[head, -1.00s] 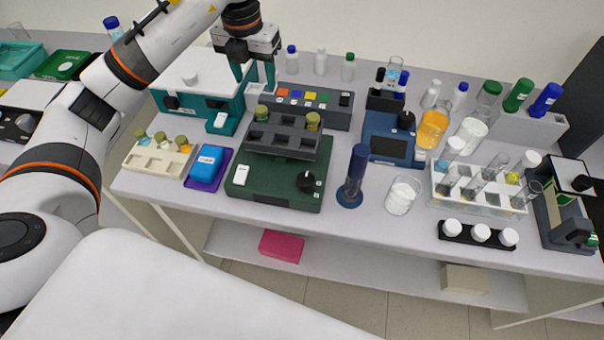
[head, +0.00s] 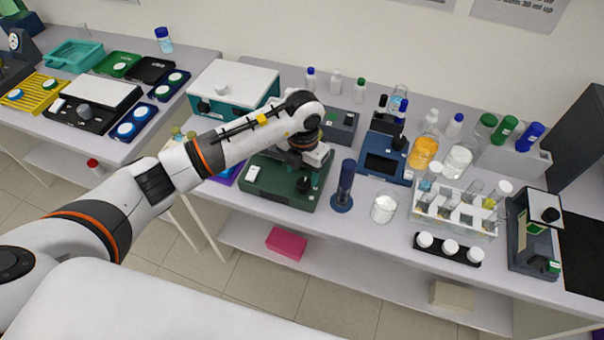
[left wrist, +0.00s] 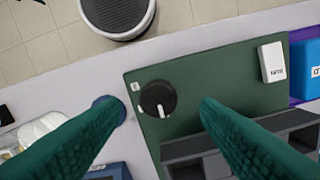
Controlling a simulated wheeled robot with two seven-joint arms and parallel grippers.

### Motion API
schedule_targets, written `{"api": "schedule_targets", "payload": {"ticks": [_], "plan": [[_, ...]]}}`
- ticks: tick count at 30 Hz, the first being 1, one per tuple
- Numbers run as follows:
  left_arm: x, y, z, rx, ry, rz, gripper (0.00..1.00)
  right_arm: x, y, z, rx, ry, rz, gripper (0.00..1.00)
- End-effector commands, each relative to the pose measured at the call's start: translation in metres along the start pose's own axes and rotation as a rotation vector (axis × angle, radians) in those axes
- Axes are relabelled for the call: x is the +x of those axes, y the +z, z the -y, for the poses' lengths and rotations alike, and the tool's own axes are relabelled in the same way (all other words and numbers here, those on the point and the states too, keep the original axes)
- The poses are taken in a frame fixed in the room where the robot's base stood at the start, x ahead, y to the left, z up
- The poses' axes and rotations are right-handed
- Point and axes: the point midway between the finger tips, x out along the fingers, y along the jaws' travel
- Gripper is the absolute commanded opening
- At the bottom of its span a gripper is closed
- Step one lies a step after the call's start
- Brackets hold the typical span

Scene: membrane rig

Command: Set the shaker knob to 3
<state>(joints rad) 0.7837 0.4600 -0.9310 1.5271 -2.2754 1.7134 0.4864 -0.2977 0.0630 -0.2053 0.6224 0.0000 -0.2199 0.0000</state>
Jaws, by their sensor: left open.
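The shaker is a dark green box (head: 274,186) on the bench, with a black knob (head: 304,186) at its front right and a dark rack on top. In the left wrist view the knob (left wrist: 157,98) has a white pointer mark toward the bottom of the picture. A small white label (left wrist: 136,86) lies beside it; I cannot read the number. My left gripper (left wrist: 160,107) is open, its teal fingers on either side of the knob in the picture, apart from it. In the head view my arm covers part of the shaker and the fingertips are hidden. My right gripper is not in view.
A white switch (left wrist: 272,62) is on the shaker's top. A blue cylinder (head: 344,186) stands just right of the shaker, with a beaker (head: 383,208) beyond. A teal-and-white box (head: 232,88) stands behind left. The bench front edge is clear.

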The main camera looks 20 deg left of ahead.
Motion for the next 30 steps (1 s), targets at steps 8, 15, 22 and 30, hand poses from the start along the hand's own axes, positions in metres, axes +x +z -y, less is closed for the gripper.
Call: {"api": "schedule_targets", "payload": {"ticks": [8,15,22,30], "plan": [[0.035,0.0,0.0,-0.001,0.001,0.002,0.57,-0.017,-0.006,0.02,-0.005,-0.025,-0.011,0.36],[0.042,0.0,0.0,-0.001,0.0,-0.001,0.57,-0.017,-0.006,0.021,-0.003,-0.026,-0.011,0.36],[0.041,0.0,0.0,-0.001,0.0,-0.001,0.41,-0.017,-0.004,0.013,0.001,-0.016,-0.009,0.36],[0.041,-0.001,0.0,0.0,0.0,-0.002,0.12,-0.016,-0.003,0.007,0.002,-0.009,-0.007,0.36]]}}
